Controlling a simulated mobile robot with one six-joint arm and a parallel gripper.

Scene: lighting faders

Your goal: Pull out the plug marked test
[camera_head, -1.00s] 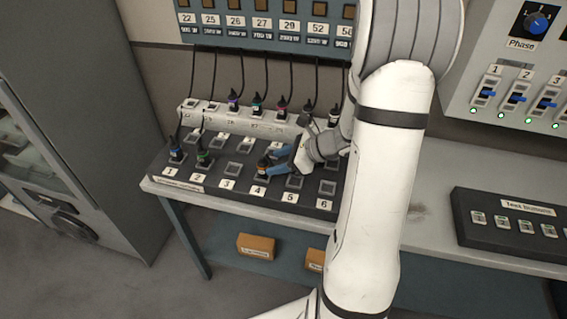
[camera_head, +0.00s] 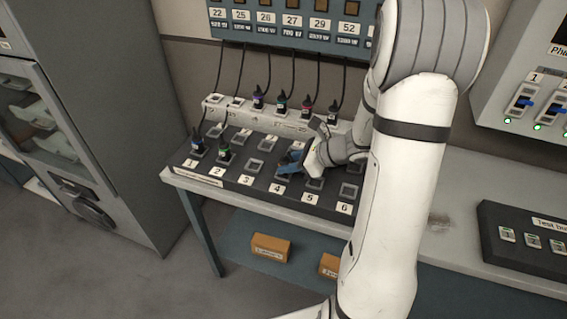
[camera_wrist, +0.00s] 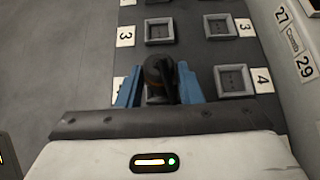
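A dark plug with an orange band (camera_wrist: 157,72) is between my blue fingers in the wrist view, over a socket of the row marked 4. Small gaps show between it and the fingers. My gripper (camera_head: 290,162) is open around this plug above the socket panel (camera_head: 228,180); in the head view its fingers hide most of the plug. A blue-banded plug (camera_head: 197,145) is in socket 1 and a green-banded plug (camera_head: 224,153) in socket 2, each with a black cable. I cannot read the word test on any plug.
Several more plugs stand in the raised rear strip (camera_head: 240,112), including purple (camera_head: 258,100), teal (camera_head: 281,104) and pink (camera_head: 306,108) ones, with cables hanging close behind my gripper. A test button box (camera_head: 525,236) stands at right. The bench between is clear.

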